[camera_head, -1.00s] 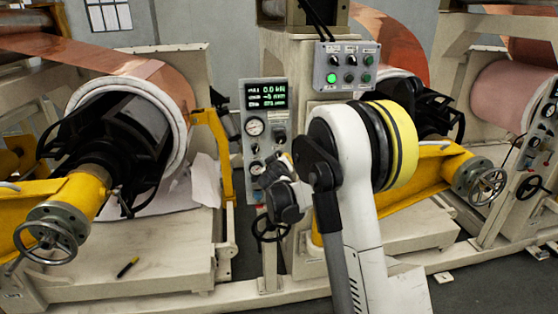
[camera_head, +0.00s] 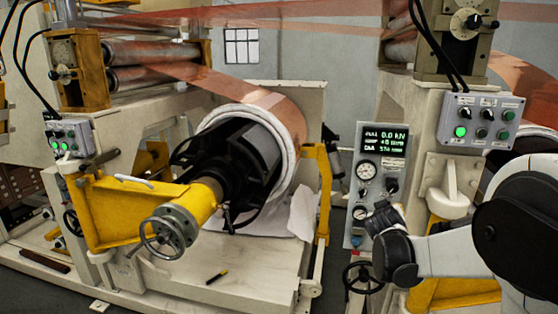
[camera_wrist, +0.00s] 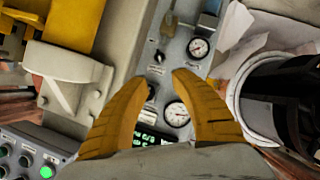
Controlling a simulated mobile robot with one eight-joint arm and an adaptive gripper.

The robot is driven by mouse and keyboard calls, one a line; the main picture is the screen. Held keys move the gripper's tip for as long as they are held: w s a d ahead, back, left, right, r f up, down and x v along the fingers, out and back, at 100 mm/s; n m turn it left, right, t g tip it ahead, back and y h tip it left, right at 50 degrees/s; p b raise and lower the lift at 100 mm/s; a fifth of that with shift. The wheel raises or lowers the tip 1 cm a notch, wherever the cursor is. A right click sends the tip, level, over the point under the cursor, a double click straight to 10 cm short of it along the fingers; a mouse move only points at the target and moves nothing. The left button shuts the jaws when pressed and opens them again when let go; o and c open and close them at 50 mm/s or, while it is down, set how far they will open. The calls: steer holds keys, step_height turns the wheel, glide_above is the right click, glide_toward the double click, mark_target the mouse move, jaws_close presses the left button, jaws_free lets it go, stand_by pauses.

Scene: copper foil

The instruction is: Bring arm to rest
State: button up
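My arm (camera_head: 445,254) reaches in from the right edge in the head view, with a white link and dark joints. My gripper (camera_head: 378,212) is at its end, small and dark in front of the lower part of the grey gauge panel (camera_head: 397,153). In the wrist view my gripper (camera_wrist: 160,82) shows two thick orange-yellow fingers spread apart with nothing between them. Gauges (camera_wrist: 177,113) of the panel show behind the gap. I cannot tell the exact distance from fingers to panel.
A copper foil roll (camera_head: 287,117) on a black core fills the middle. A yellow arm with a handwheel (camera_head: 162,238) stands before it. A button box (camera_head: 482,122) is at the right. Grey floor shows at the lower left.

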steer(key=s+a+g+y, duration=0.1)
steer(key=s+a, duration=0.4)
steer(key=s, duration=0.7)
steer(key=s+a+f+g+y, duration=0.1)
steer(key=s+a, duration=0.5)
steer(key=s, duration=0.6)
steer(key=s+a+g+y, duration=0.2)
steer(key=s+a+y, duration=0.2)
steer(key=s, duration=0.9)
steer(key=shift+a+f+m+g, duration=0.3)
steer(key=shift+a+f+g, duration=0.1)
steer(key=shift+a, duration=0.85)
